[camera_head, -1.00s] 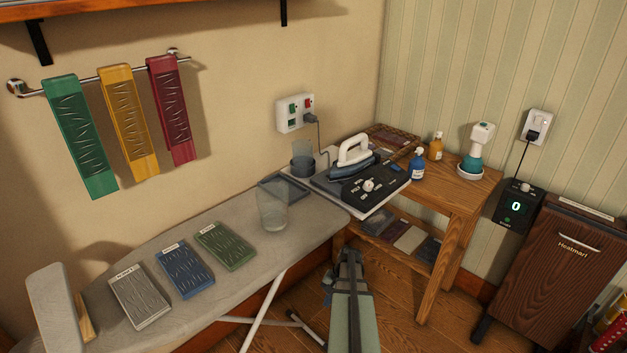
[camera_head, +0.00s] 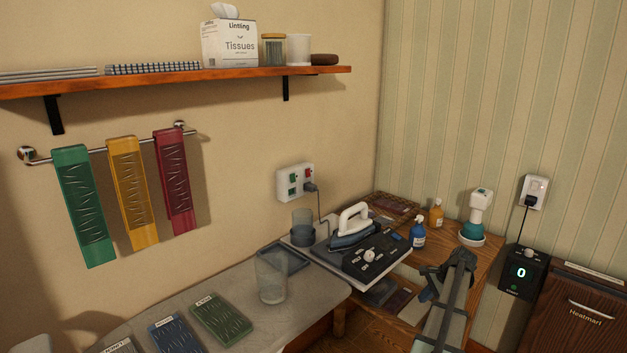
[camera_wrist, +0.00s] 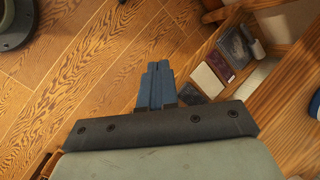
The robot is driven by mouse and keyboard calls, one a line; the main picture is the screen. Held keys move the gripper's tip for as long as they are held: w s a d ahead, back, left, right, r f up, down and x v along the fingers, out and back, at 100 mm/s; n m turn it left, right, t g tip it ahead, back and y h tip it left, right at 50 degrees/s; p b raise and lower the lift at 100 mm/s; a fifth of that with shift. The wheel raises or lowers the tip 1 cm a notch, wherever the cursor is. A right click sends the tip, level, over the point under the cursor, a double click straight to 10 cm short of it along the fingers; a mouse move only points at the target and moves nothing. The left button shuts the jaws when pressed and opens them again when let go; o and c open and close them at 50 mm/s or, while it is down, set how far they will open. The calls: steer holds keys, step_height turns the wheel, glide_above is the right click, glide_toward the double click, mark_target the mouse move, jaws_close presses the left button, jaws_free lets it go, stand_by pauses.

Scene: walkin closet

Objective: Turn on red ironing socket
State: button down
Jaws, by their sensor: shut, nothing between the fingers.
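The white ironing socket (camera_head: 295,182) is fixed to the beige wall, above the ironing board's far end. It has green switches (camera_head: 293,178) on its left and a red switch (camera_head: 307,174) at upper right. A dark plug (camera_head: 310,187) sits at its lower right, with a cord running down toward the iron. Whether the red switch is on or off is too small to tell. My gripper (camera_head: 462,258) is well to the right of the socket and lower in the picture, in front of the wooden table. Its fingers (camera_wrist: 158,82) are shut and empty in the wrist view, above the wood floor.
Blue (camera_head: 417,234) and orange (camera_head: 435,212) bottles stand on the table. A shelf (camera_head: 200,78) is above. The wall around the socket is clear.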

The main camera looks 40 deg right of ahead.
mark_target(308, 173)
steer(key=shift+n+t+h, duration=0.5)
steer(key=shift+t+h, duration=0.1)
steer(key=w+d+r, duration=0.2)
steer(key=w+r, duration=0.1)
steer(key=r, duration=0.1)
steer(key=w+d+r, duration=0.3)
steer(key=w+r, duration=0.1)
steer(key=r, duration=0.1)
steer(key=w+d+r, duration=0.2)
steer(key=w+r, duration=0.1)
steer(key=r, duration=0.2)
steer(key=shift+w+d+r, duration=0.15)
steer(key=shift+w+r, duration=0.05)
steer(key=shift+w, duration=0.15)
steer(key=w+a+r+n+t, duration=0.1)
steer(key=w+a+r, duration=0.3)
steer(key=w+r, duration=0.7)
steer(key=w+a+r+n+t, duration=0.1)
steer(key=w+a+r+n, duration=0.2)
steer(key=w+r, duration=0.9)
steer(key=w+n, duration=0.1)
steer(key=w, duration=0.7)
steer(key=shift+a+r+n+t, duration=0.15)
steer(key=shift+a+n+t, duration=0.15)
steer(key=shift+a, duration=0.05)
steer(key=shift+w, duration=0.15)
